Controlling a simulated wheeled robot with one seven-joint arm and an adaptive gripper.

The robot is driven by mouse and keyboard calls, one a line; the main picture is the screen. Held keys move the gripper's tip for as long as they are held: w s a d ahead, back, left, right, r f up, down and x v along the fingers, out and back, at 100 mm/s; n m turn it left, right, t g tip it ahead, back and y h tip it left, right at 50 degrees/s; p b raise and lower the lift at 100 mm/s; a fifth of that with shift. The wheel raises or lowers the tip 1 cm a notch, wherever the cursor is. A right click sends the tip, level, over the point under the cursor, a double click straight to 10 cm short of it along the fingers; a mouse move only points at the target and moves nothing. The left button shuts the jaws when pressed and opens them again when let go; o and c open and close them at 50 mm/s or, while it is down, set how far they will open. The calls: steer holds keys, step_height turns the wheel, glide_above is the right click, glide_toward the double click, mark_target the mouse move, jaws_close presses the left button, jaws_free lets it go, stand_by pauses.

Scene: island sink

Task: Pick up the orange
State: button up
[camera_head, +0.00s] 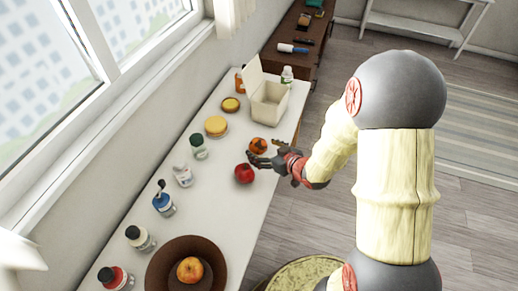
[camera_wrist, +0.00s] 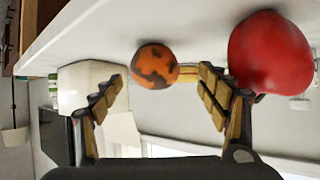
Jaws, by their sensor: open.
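An orange ball-shaped fruit with dark patches, the orange (camera_head: 258,144), sits on the white counter near its right edge. It also shows in the wrist view (camera_wrist: 154,65), ahead of the gap between my fingers. My gripper (camera_head: 265,155) is beside it at the counter edge; in the wrist view its two fingers (camera_wrist: 160,88) are spread wide with nothing between them. A red apple (camera_head: 244,173) lies just in front of the orange; in the wrist view it (camera_wrist: 270,52) is close to my right finger. Whether a finger touches either fruit cannot be told.
A cream open box (camera_head: 268,104) stands behind the orange. A brown bowl (camera_head: 158,274) holding an orange-red fruit (camera_head: 190,270) is at the near end. Several bottles and jars line the window side. The counter's white surface (camera_head: 222,205) is free near the apple.

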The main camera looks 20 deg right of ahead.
mark_target(258, 145)
steer(key=x, duration=0.1)
steer(key=b+x, duration=0.1)
steer(key=x, duration=0.1)
steer(key=b+x, duration=0.1)
steer(key=shift+w+d+f, duration=0.2)
steer(key=shift+d, duration=0.05)
steer(key=shift+w+a, duration=0.1)
steer(key=shift+w, duration=0.25)
steer(key=shift+c, duration=0.3)
steer(key=c, duration=1.3)
